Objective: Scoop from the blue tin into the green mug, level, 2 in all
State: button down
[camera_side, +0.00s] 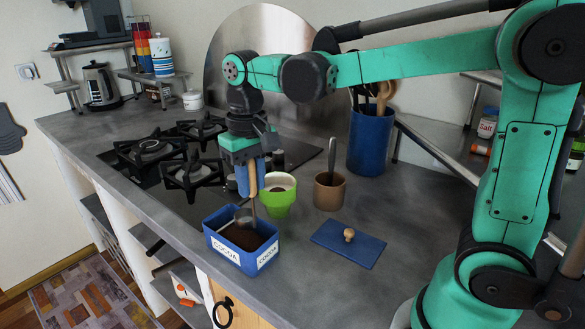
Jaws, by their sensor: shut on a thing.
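The blue tin (221,250), labelled COCOA, stands open near the counter's front edge with brown powder inside. My gripper (248,178) is above the tin, pointing down, and shut on the wooden handle of a scoop (243,215). The metal bowl of the scoop is at the tin, over or in the powder; I cannot tell how full it is. The green mug (278,203) stands just behind and right of the tin, upright. Its inside looks pale with something dark in it, partly hidden.
A brown cup (329,192) with a spoon in it stands right of the mug. A blue lid (348,243) with a wooden knob lies flat on the counter. A blue utensil crock (370,142) stands behind. A gas hob (185,165) is at the left.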

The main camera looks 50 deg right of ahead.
aim_at(255, 215)
jog(key=shift+f, duration=3.6)
jog(key=shift+r, duration=1.15)
jog(key=shift+w, duration=0.15)
jog(key=shift+w, duration=2.65)
jog(key=shift+s, duration=2.9)
